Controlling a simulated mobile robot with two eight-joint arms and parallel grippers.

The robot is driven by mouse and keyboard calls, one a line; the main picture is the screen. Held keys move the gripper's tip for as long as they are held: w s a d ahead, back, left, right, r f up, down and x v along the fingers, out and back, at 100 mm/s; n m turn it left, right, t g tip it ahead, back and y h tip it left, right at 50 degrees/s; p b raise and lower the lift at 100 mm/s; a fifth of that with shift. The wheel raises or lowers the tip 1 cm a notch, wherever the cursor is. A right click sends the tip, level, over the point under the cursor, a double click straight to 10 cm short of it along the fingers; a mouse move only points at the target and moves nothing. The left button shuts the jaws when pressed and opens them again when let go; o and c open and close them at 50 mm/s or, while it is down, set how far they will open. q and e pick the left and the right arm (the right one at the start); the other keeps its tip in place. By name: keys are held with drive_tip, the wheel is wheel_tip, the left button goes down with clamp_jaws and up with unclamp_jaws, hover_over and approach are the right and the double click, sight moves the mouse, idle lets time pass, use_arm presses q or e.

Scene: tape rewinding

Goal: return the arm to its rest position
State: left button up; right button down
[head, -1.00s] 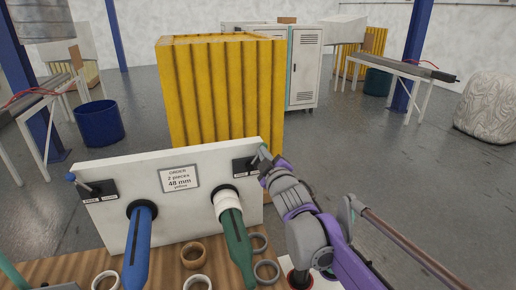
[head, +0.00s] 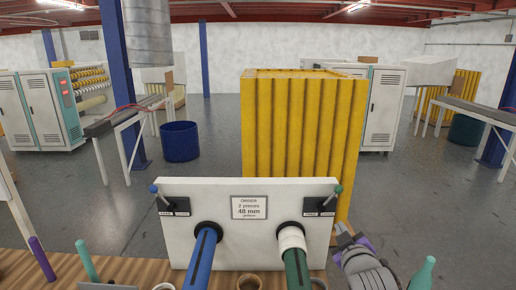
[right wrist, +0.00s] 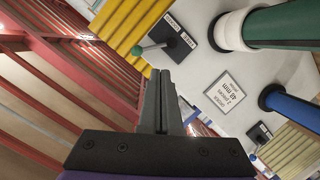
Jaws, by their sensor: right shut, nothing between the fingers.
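My right gripper (head: 343,229) is low at the right end of the white panel (head: 252,256), below the right lever with its green knob (head: 338,189) and apart from it. In the right wrist view the fingers (right wrist: 161,75) are together with nothing between them, and the green knob (right wrist: 137,50) shows beyond them. The panel also carries a blue-knobbed lever (head: 154,189) at left, a blue spindle (head: 202,258) and a dark green spindle (head: 295,268) with a white roll (head: 291,239). My left gripper is not in view.
A yellow corrugated container (head: 300,130) stands behind the panel. A blue bin (head: 180,141) and open grey floor lie further back.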

drive_tip(key=s+a+f+m+g, duration=0.2)
drive_tip(key=s+f+g, duration=0.1)
drive_tip(key=s+f, duration=0.4)
drive_tip(key=s+a+f+m+g+y, duration=0.1)
drive_tip(key=s+a+f+m+g, duration=0.1)
drive_tip(key=s+f, duration=0.6)
drive_tip(key=s+a+f+m+g+y, duration=0.1)
drive_tip(key=s+f+g, duration=0.3)
drive_tip(key=s+f, duration=0.4)
drive_tip(key=s+a+m, duration=0.1)
drive_tip(key=s, duration=0.2)
drive_tip(key=shift+a+f+g, duration=0.2)
drive_tip(key=shift+g, duration=0.1)
drive_tip(key=shift+s, duration=0.1)
